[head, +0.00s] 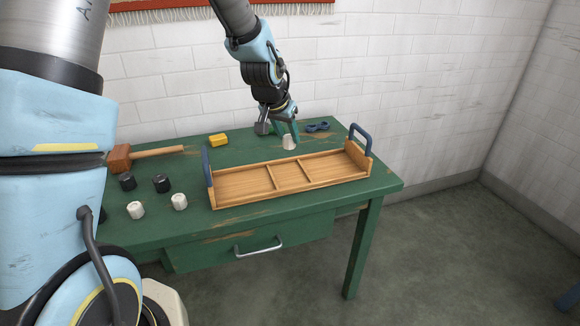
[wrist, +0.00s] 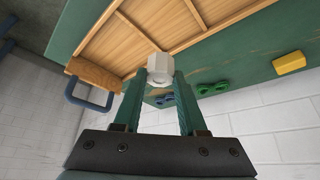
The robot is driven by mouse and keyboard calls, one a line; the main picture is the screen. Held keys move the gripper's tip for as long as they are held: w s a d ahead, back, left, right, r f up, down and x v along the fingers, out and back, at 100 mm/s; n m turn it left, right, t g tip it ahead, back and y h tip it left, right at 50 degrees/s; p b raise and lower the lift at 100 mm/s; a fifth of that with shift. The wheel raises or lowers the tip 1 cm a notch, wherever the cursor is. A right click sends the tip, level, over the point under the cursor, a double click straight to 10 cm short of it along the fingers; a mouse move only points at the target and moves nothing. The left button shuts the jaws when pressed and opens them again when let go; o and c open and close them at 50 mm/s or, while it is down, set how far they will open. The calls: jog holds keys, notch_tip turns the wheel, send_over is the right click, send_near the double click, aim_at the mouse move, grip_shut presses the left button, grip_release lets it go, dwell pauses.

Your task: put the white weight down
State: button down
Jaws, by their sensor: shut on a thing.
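My gripper (head: 288,134) is shut on a white weight (head: 289,144), a small faceted piece. The weight also shows between the green fingertips in the wrist view (wrist: 161,66). It appears to be held above the back edge of a wooden tray (head: 232,203), though its exact height is hard to tell. The tray has dividers, empty compartments and a blue handle at each end. Two more white weights, one (head: 136,210) and another (head: 179,202), stand on the table left of the tray.
The green table (head: 150,236) also holds two black weights (head: 127,182) (head: 161,184), a mallet (head: 121,158), a yellow block (head: 218,140) and a blue item (head: 317,127) behind the tray. The tray's handles (head: 361,138) stand up. A white brick wall is behind.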

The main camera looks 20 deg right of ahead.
notch_tip(320, 180, down, 10)
jog(key=shift+r+p, duration=0.1)
jog(key=shift+p, duration=0.3)
jog(key=shift+c, duration=2.3)
grip_release()
